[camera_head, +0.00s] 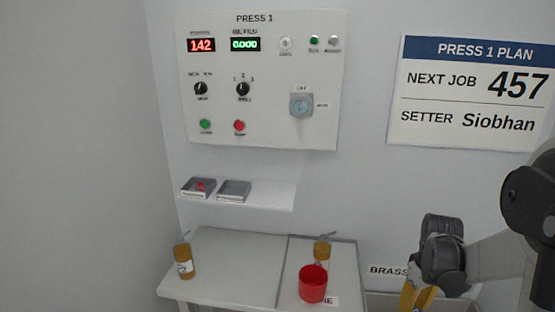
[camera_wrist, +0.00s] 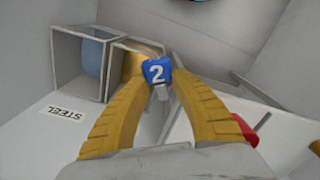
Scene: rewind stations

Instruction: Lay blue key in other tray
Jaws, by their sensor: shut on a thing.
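My gripper (camera_head: 412,300) is at the lower right of the head view, beside the table and in front of the label that reads "BRASS". In the wrist view its yellow fingers (camera_wrist: 158,78) are shut on the blue key (camera_wrist: 156,70), whose head bears a white 2. The key's metal shank points away from the head. In the head view the key cannot be made out. Two grey trays sit on the wall shelf: the left tray (camera_head: 187,194) holds a red item (camera_head: 200,186), and the right tray (camera_head: 234,191) looks empty.
A red cup (camera_head: 313,285) and two amber bottles (camera_head: 184,262) (camera_head: 322,251) stand on the table (camera_head: 235,265) below the shelf (camera_head: 270,197). The PRESS 1 panel (camera_head: 265,80) is above. Open bins (camera_wrist: 75,65) with a STEEL label (camera_wrist: 62,112) show in the wrist view.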

